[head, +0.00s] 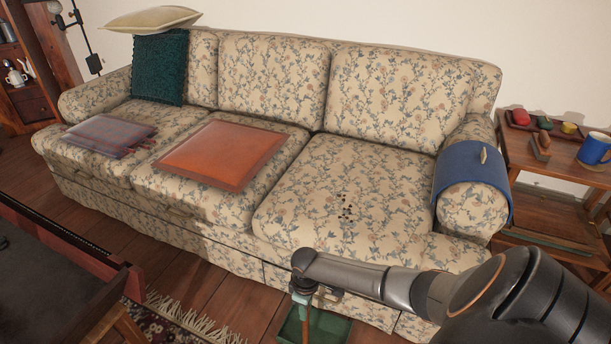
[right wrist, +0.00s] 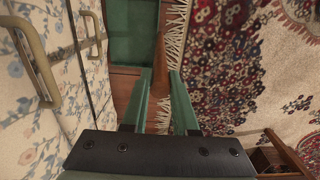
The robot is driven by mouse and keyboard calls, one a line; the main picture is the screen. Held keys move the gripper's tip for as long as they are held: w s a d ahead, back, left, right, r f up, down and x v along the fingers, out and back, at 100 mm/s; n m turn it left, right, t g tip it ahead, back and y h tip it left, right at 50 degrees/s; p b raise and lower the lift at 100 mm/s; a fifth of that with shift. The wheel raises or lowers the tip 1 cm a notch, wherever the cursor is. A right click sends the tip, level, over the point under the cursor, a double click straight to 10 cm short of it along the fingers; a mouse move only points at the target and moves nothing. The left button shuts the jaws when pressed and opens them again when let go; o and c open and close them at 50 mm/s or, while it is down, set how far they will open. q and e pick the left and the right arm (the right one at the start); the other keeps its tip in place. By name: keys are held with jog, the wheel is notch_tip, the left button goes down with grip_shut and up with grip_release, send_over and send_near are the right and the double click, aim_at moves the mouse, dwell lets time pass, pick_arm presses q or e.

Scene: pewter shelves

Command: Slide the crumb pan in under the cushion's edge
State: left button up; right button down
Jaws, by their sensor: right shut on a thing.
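The crumb pan (head: 325,327) is a green tray with a brown handle, low in front of the sofa and partly cut off by the picture's bottom edge. My right gripper (head: 305,297) is shut on its handle. In the right wrist view the brown handle (right wrist: 160,65) lies between my fingertips, and part of the green pan (right wrist: 132,35) shows ahead. The right seat cushion (head: 330,180) is floral, with dark crumbs (head: 346,212) on top. The pan is apart from the cushion and below its front edge. My left gripper is not in view.
An orange mat (head: 222,155) and a folded plaid cloth (head: 105,135) lie on the other seats. A blue cover (head: 468,183) drapes over the right armrest. A side table (head: 560,165) stands at right. A fringed rug (right wrist: 245,65) lies on the floor beside the sofa.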

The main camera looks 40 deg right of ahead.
jog(key=shift+f+b, duration=0.3)
jog(key=shift+f, duration=0.15)
jog(key=c, duration=0.6)
grip_release()
jog(key=shift+s+f, duration=0.1)
